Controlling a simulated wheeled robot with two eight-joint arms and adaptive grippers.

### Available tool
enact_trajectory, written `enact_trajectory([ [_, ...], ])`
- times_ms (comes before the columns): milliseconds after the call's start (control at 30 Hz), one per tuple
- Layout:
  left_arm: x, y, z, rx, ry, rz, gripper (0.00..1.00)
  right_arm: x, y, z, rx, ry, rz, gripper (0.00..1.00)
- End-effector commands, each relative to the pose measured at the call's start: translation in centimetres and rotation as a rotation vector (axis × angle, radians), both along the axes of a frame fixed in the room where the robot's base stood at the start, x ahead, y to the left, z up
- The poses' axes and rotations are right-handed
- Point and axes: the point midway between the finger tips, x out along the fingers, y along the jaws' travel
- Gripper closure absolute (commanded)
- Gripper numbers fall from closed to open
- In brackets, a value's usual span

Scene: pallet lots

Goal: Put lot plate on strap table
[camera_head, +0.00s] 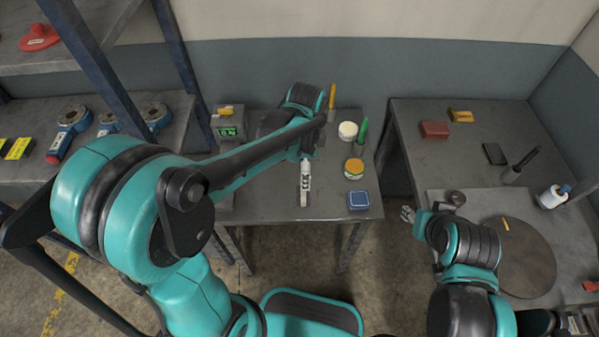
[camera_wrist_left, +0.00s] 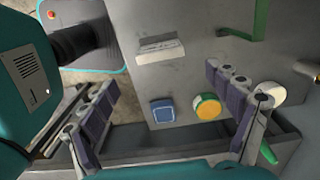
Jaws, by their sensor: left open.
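A white slab with dark marks (camera_head: 305,183), probably the lot plate, lies on the grey left table (camera_head: 265,207). The slab also shows in the left wrist view (camera_wrist_left: 160,50). My left gripper (camera_wrist_left: 162,82) is open and empty above this table; its fingers spread on either side of a blue square (camera_wrist_left: 162,110) and a yellow-lidded jar (camera_wrist_left: 207,107). In the head view my left arm hides its fingers. My right gripper (camera_head: 408,214) is by the left edge of the right table (camera_head: 416,165), its jaws too small to judge. No label shows which table is the strap table.
The right table carries a red box (camera_head: 434,130), a black phone-like slab (camera_head: 495,153), a round disc (camera_head: 525,260) and a white roll (camera_head: 552,197). A floor gap separates the tables.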

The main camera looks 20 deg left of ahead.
Motion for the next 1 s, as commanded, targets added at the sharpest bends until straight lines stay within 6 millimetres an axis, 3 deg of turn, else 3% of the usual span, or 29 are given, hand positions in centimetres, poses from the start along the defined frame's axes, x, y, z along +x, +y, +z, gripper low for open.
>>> enact_trajectory([
  [167, -1.7, 1.2, 2.4, -0.02, -0.085, 0.181, 0.11, 0.0, 0.0, 0.0, 0.0, 0.0, 0.0, 0.6],
  [400, -6.4, 4.1, 6.3, -0.147, -0.32, 0.698, 0.11, 0.0, 0.0, 0.0, 0.0, 0.0, 0.0, 0.6],
  [600, -9.4, 5.7, 7.2, -0.302, -0.466, 1.056, 0.11, 0.0, 0.0, 0.0, 0.0, 0.0, 0.0, 0.6],
  [800, -10.6, 6.3, 7.3, -0.395, -0.524, 1.219, 0.11, 0.0, 0.0, 0.0, 0.0, 0.0, 0.0, 0.6],
  [1000, -10.6, 6.3, 7.3, -0.407, -0.531, 1.238, 0.11, 0.0, 0.0, 0.0, 0.0, 0.0, 0.0, 0.6],
])
